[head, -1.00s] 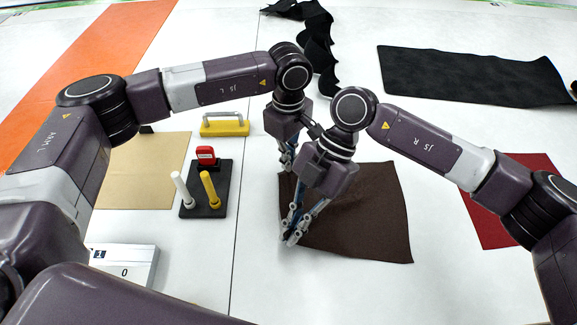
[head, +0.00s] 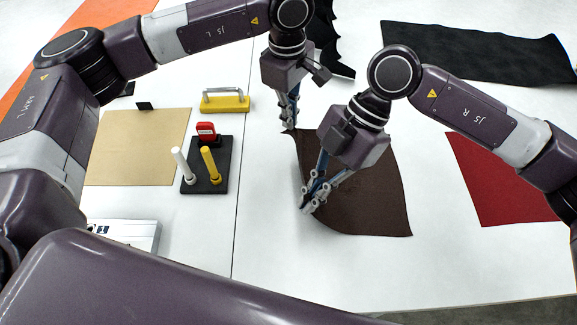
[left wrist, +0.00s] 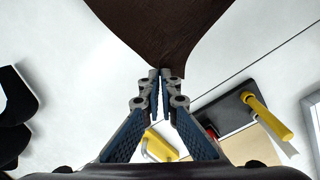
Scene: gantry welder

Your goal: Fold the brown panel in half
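The brown panel (head: 365,190) lies on the white table, its right part flat and its left edge raised and bowed. My left gripper (head: 289,129) is shut on its far left corner. In the left wrist view, the panel (left wrist: 165,30) narrows to a point between the closed fingertips (left wrist: 165,75). My right gripper (head: 306,207) has its fingertips together on the near left corner, which is drawn in from the left. The right forearm and gripper hide part of the panel's middle.
Left of the panel stand a black base (head: 217,180) with white and yellow pegs, a yellow handled block (head: 225,103), a tan sheet (head: 135,150) and a white box (head: 125,233). A red sheet (head: 490,185) lies right; a black sheet (head: 480,50) lies behind.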

